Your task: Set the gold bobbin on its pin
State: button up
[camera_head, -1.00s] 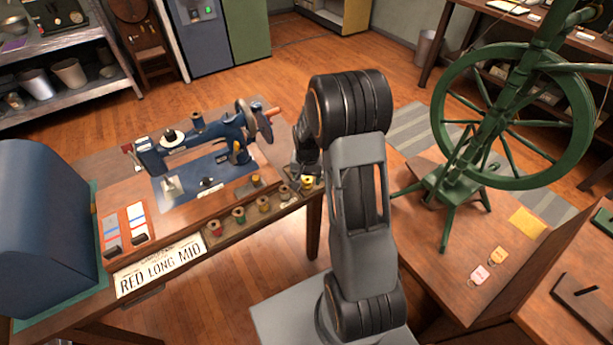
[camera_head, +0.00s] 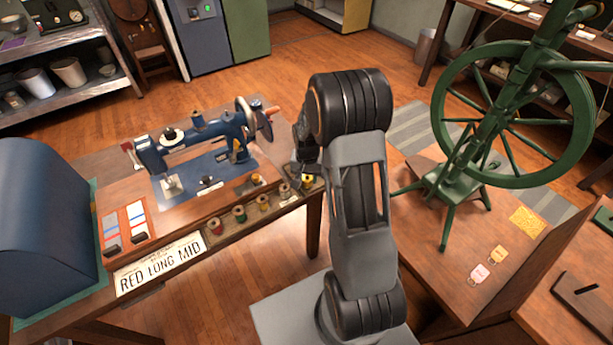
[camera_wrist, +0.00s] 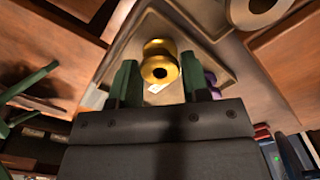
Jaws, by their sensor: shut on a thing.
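The gold bobbin (camera_wrist: 160,64) is between the two green fingertips of my gripper (camera_wrist: 155,85) in the wrist view, its bored end facing the camera. My gripper is shut on it. In the head view the gold bobbin (camera_head: 307,179) shows just below my arm, at the right end of the spool tray (camera_head: 226,234). I cannot tell whether it touches the tray. The blue sewing machine (camera_head: 190,148) stands on the table to the left. A free pin for the bobbin cannot be made out.
Several spools, with a red one (camera_head: 214,226) and a green one (camera_head: 239,214), stand in a row in the tray. A purple thing (camera_wrist: 211,82) lies beside my right fingertip. A green spinning wheel (camera_head: 500,120) stands on the right table. A blue cover (camera_head: 40,235) stands far left.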

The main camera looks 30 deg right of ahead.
jog(key=shift+r, duration=0.1)
jog(key=shift+r+p, duration=1.85)
jog(key=shift+r, duration=0.6)
jog(key=shift+f, duration=0.1)
